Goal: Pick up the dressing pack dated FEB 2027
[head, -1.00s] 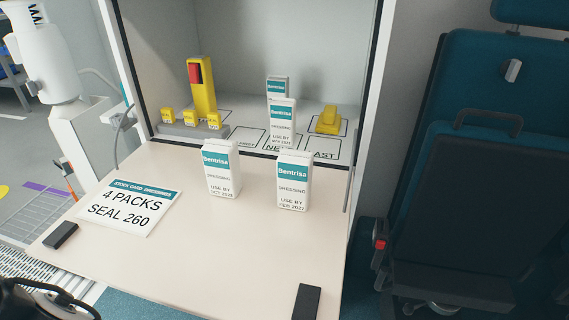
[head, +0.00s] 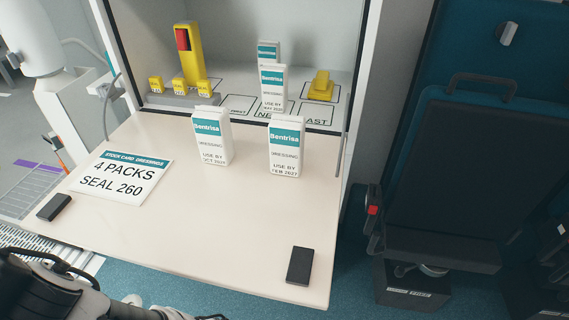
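The dressing pack dated FEB 2027 (head: 286,147) is a white upright carton with a teal "Sentrisa" band. It stands on the cream fold-down shelf (head: 215,225), right of centre. A similar pack with an OCT date (head: 212,136) stands upright to its left, with a gap between them; its year is hard to read. Two more such packs stand behind in the cabinet: a MAY-dated one (head: 273,88) and one partly hidden behind it (head: 268,54). My gripper is not in view; only dark and white parts of my arm show at the bottom left.
A card (head: 122,178) reading "4 PACKS SEAL 260" lies on the shelf's left. Dark blocks sit near the front corners (head: 54,207) (head: 300,265). Yellow items (head: 189,55) stand in the cabinet. The shelf's front middle is clear.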

